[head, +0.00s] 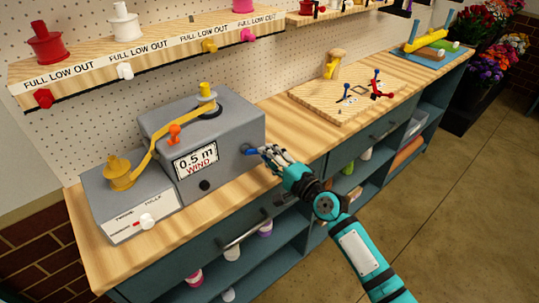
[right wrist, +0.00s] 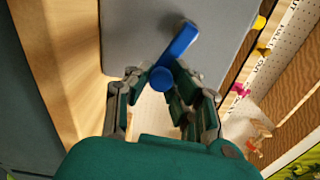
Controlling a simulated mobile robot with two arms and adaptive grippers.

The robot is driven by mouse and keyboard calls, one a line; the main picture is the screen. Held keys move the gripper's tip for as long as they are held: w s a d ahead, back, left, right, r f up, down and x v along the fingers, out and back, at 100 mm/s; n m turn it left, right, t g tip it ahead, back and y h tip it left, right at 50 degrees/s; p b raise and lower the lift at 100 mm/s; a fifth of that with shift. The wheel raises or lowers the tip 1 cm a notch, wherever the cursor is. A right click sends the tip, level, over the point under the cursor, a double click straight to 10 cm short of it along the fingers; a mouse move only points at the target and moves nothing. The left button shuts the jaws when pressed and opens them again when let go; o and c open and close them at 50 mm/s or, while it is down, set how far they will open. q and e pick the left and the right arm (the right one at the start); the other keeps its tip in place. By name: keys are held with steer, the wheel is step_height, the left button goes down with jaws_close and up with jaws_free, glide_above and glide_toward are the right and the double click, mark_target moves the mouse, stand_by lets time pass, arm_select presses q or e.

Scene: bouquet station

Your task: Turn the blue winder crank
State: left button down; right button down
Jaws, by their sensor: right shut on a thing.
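The grey winder box (head: 243,120) stands on the wooden bench, with a display (head: 196,164) reading "0.5 m WIND". Its blue crank (head: 249,152) sticks out of the right side face. In the right wrist view the crank (right wrist: 181,45) is a blue bar, slanting, with a round knob at its near end. My right gripper (head: 268,153) is at that side of the box, its fingers closed around the knob in the right wrist view (right wrist: 162,80). A yellow ribbon (head: 151,143) runs from a yellow spool (head: 118,174) to a yellow spool (head: 207,94) on top. My left gripper is out of view.
A low grey unit (head: 128,204) with a white knob adjoins the winder at left. An orange peg (head: 174,134) stands on the winder. A wooden board (head: 345,100) with small tools lies further right. A shelf of spools (head: 150,50) is above. The bench between winder and board is clear.

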steer(key=shift+f, duration=0.15)
steer(key=c, duration=1.1)
jaws_free()
steer(key=shift+c, duration=0.2)
steer(key=v, duration=1.2)
